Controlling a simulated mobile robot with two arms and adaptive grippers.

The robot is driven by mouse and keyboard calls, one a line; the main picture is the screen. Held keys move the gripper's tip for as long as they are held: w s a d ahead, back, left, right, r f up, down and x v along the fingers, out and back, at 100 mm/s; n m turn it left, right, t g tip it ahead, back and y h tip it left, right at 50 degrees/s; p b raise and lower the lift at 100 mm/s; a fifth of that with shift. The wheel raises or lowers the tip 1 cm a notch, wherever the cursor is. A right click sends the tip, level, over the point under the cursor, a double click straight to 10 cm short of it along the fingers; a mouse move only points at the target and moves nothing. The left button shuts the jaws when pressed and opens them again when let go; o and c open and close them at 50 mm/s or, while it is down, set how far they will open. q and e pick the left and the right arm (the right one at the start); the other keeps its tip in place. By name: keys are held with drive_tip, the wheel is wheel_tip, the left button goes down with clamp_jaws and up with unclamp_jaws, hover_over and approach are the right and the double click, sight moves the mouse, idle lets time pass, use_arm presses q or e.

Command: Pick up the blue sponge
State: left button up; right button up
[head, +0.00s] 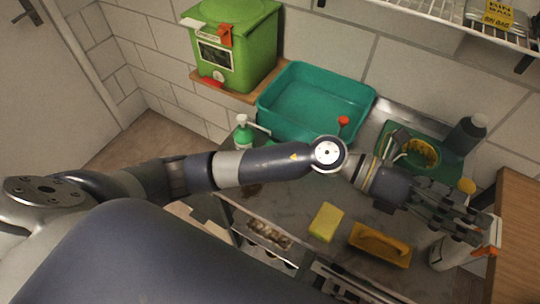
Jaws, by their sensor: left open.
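I see no blue sponge in the head view. A yellow sponge (326,222) lies flat on the grey counter, below my left forearm in the picture. Just right of it lies an orange-yellow block with a raised handle (380,242). My left arm reaches across from the left. My left gripper (478,228) is open at the right, with no held object visible between its fingers. It overlaps a white and orange bottle (440,253) in the picture; I cannot tell whether they touch. My right gripper is not in view.
A teal basin (315,103), a green lidded bin (233,50) and a green pump bottle (243,136) stand at the back. A dark bottle (466,134) and a yellow bowl (421,153) are at the right. A wooden panel (519,235) bounds the right side; a wire shelf (450,15) hangs above.

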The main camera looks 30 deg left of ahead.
use_arm(q)
drive_tip(key=a+f+m+g+y, duration=0.1)
drive_tip(key=a+f+m+y, duration=0.35)
drive_tip(key=f, duration=0.35)
drive_tip(key=a+f+m+g+y, duration=0.1)
drive_tip(key=a+f+m+y, duration=0.25)
drive_tip(key=f+y, duration=0.3)
drive_tip(key=w+a+f+t+y, duration=0.1)
drive_tip(key=w+a+y, duration=0.3)
drive_tip(key=a, duration=0.6)
drive_tip(key=w+a+f+t+y+p, duration=0.1)
drive_tip(key=w+a+f+y, duration=0.2)
drive_tip(key=a, duration=0.7)
drive_tip(key=w+a+f+t+y+p, duration=0.1)
drive_tip(key=w+a+y, duration=0.4)
drive_tip(key=a, duration=0.6)
drive_tip(key=shift+w+f+m, duration=0.3)
drive_tip(key=shift+w+f, duration=0.45)
drive_tip(key=shift+w, duration=0.2)
drive_tip(key=p+x, duration=0.1)
drive_tip(key=x, duration=0.4)
drive_tip(key=shift+d+p, duration=0.1)
drive_tip(key=shift+p, duration=0.2)
drive_tip(key=shift+w+f, duration=0.1)
drive_tip(key=shift+f, duration=0.35)
drive_tip(key=c, duration=0.5)
